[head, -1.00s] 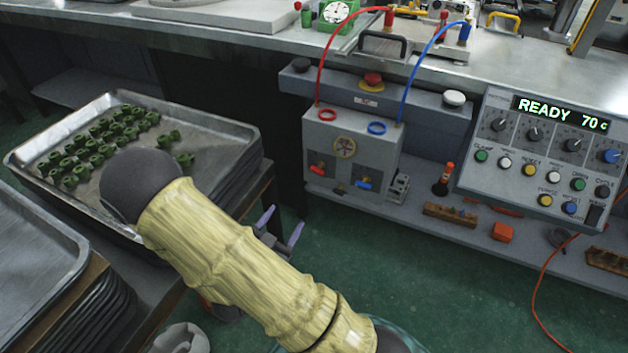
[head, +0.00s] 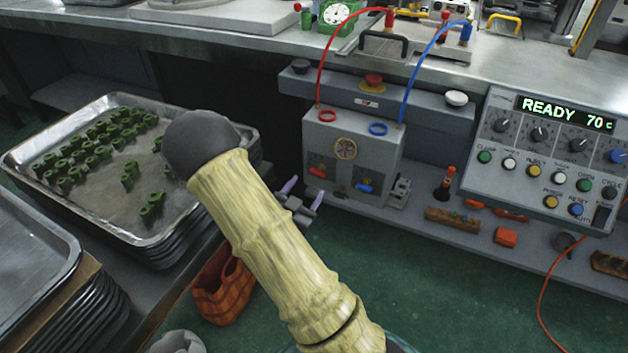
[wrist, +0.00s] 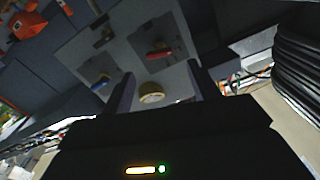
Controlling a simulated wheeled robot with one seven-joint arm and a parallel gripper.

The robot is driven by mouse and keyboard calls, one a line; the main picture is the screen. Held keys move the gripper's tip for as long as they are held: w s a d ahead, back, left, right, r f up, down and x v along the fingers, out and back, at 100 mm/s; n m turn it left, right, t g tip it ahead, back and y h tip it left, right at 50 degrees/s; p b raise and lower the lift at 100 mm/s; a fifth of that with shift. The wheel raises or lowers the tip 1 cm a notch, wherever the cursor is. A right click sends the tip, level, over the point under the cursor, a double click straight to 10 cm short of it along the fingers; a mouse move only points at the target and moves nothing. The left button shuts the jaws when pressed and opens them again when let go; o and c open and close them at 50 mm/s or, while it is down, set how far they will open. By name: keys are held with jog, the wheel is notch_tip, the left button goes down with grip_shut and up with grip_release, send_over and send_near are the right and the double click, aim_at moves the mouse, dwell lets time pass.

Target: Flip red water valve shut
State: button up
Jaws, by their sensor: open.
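The red water valve (head: 317,172) is a small red handle on the left of the front of a grey box (head: 385,150) under the bench. It also shows in the wrist view as a red handle (wrist: 158,52), ahead of my jaws and nearer the right finger. The blue valve (head: 364,187) sits to its right on the same box, and shows at the left in the wrist view (wrist: 101,82). My gripper (head: 302,192) is open, below and left of the red valve in the head view. Its two fingers (wrist: 160,85) are apart with nothing between them, not touching the valve.
A round gauge (head: 345,148) is on the box above the valves. A control panel (head: 545,160) reading READY 70 stands right. A metal tray of green pieces (head: 150,235) is left of my arm. The lower shelf (head: 450,238) holds small tools and an orange block (head: 506,237).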

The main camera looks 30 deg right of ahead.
aim_at(317, 174)
jog(key=b+x, duration=0.1)
jog(key=x, duration=0.4)
jog(key=shift+w+d, duration=0.2)
jog(key=shift+d, duration=0.05)
jog(key=c, duration=1)
